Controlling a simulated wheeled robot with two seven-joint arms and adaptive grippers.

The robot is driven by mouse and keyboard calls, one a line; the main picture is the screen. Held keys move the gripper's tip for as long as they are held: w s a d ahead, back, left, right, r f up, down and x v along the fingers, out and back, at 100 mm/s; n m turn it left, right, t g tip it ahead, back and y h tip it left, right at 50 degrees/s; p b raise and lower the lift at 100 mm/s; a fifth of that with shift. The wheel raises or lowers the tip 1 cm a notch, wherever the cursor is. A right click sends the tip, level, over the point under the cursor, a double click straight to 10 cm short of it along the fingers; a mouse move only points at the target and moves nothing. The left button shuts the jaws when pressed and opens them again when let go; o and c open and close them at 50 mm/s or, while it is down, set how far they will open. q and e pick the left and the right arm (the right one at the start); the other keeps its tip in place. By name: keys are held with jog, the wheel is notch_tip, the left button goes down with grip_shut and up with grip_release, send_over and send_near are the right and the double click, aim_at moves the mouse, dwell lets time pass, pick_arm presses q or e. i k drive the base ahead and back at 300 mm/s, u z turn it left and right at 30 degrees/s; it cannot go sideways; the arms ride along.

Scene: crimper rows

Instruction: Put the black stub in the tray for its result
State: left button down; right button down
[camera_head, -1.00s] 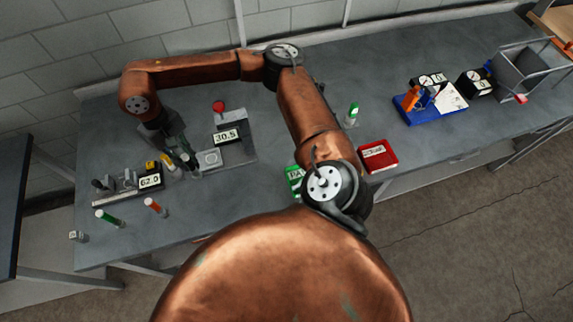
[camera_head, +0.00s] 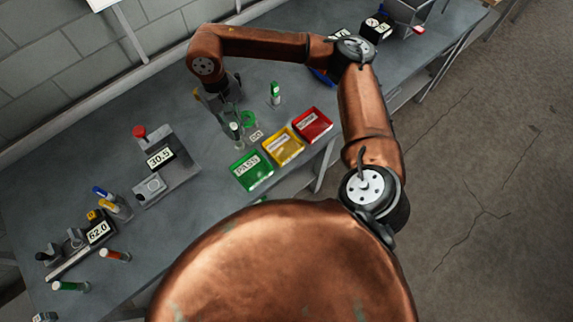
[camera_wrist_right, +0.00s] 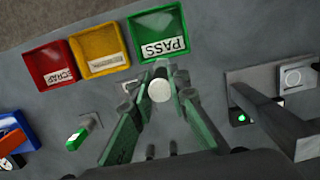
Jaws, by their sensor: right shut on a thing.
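My right gripper (camera_head: 232,124) is shut on the black stub (camera_wrist_right: 159,91), which shows a pale round end between the green fingers in the right wrist view. In the head view the stub (camera_head: 235,130) looks small, pale and dark, partly hidden by the fingers. The gripper is above the bench, just behind the green PASS tray (camera_head: 266,178). The yellow tray (camera_head: 298,150) and red SCRAP tray (camera_head: 325,116) stand beside it in a row. A gauge (camera_head: 185,172) reading 30.5 stands to the left. My left gripper is out of view.
The crimper (camera_head: 70,252) with a 62.0 display is at the left, among several coloured stubs. A blue tray (camera_wrist_right: 18,128) lies beyond the trays. Bench between gauge and PASS tray is clear.

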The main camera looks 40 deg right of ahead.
aim_at(252, 172)
jog(key=z, duration=2.15)
jog(key=k, duration=1.15)
jog(key=u, duration=1.6)
jog(key=i, duration=1)
